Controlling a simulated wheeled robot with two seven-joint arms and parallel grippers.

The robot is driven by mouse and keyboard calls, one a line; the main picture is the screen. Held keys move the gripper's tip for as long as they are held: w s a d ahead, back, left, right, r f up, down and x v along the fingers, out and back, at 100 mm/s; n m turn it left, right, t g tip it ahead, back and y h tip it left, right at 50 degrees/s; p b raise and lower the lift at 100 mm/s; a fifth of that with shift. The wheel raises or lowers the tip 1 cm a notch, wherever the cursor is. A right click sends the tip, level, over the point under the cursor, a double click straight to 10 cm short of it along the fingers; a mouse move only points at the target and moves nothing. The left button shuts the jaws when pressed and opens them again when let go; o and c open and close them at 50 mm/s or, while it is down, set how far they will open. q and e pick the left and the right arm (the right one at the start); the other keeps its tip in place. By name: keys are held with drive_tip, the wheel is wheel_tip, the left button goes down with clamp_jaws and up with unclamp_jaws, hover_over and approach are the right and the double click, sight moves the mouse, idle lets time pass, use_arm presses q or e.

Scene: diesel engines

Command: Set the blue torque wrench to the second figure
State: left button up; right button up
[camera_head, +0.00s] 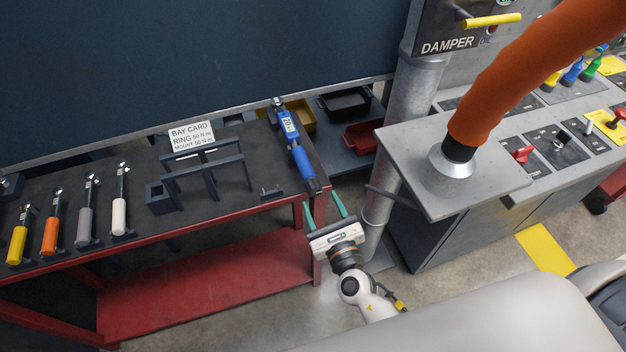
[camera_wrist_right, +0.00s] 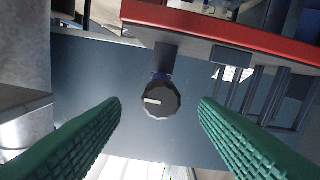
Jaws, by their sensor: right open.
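The blue torque wrench (camera_head: 298,150) lies near the right end of the dark bench top, its lower end at the bench's front edge. Its small lit display (camera_head: 288,124) seems to start with a 2; the rest is too small to read. My right gripper (camera_head: 324,208) is open just in front of that end. In the right wrist view, a dark faceted knob (camera_wrist_right: 161,100) with a pale mark sits between the green fingers (camera_wrist_right: 160,103), apart from both. The bay card (camera_head: 192,136) has RING and MOUNT lines; their small figures are unclear. My left gripper is out of view.
Yellow, orange, grey and white-handled tools (camera_head: 52,235) stand along the bench's left. A dark frame rack (camera_head: 205,172) stands left of the wrench. A grey pipe (camera_head: 400,130) and a control console (camera_head: 455,175) are at the right. Yellow and red bins (camera_head: 360,137) sit behind.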

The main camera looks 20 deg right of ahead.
sight(316, 194)
drive_tip(key=w+p, duration=0.1)
drive_tip(key=w, duration=0.4)
drive_tip(key=shift+w+a, duration=0.15)
drive_tip(key=shift+w, duration=0.75)
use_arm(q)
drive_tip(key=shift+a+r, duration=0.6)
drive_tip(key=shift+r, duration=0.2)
use_arm(e)
drive_tip(key=c, duration=1)
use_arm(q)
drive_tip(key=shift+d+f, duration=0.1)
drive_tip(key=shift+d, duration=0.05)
use_arm(e)
drive_tip(key=shift+o, duration=0.2)
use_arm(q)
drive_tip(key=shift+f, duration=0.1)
use_arm(e)
drive_tip(key=shift+f, duration=0.1)
